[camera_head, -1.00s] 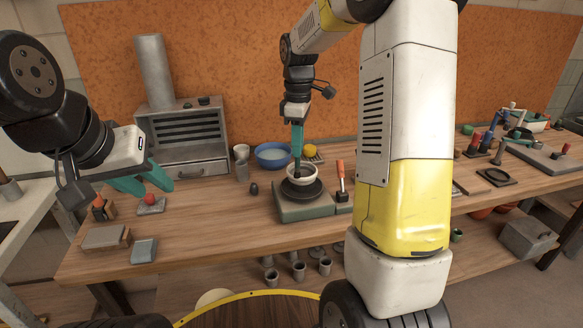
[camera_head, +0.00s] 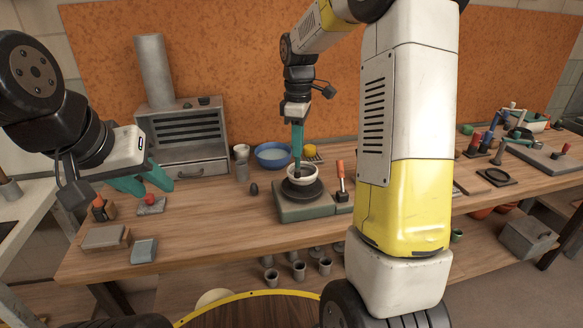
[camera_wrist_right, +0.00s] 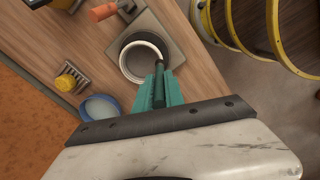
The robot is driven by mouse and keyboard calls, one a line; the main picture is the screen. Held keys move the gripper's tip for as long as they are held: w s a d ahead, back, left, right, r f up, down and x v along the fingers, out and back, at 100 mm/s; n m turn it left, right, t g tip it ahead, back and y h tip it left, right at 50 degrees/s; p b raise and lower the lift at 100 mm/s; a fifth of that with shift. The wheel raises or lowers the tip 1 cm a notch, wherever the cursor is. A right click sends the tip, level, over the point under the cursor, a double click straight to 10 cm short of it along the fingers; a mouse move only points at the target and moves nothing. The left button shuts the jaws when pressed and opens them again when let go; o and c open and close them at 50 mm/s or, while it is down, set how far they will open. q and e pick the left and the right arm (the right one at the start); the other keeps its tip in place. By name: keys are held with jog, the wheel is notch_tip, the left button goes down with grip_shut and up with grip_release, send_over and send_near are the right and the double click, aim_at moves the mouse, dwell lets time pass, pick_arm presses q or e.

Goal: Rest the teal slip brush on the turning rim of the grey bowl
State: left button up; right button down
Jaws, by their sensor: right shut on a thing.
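The grey bowl (camera_head: 303,175) is pale and stands on the dark round head (camera_head: 302,193) of a small wheel at the middle of the bench. My right gripper (camera_head: 297,155) points down over the bowl, its teal fingers shut on the slim dark-teal brush. In the right wrist view the brush (camera_wrist_right: 158,86) lies between the fingers, its far end over the near edge of the bowl (camera_wrist_right: 143,62). I cannot tell whether the brush touches the rim. My left gripper (camera_head: 147,184) is open and empty above the left part of the bench.
The wheel's grey-green base (camera_head: 306,212) sits near the front edge. An orange-handled tool (camera_head: 341,175) stands just right of it. A blue basin (camera_head: 273,155) and a yellow item (camera_head: 310,151) are behind. A dark egg-shaped thing (camera_head: 254,189) lies to the left, with bare wood around it.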

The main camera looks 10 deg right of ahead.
dwell(0.4)
jog(key=shift+r, duration=3.45)
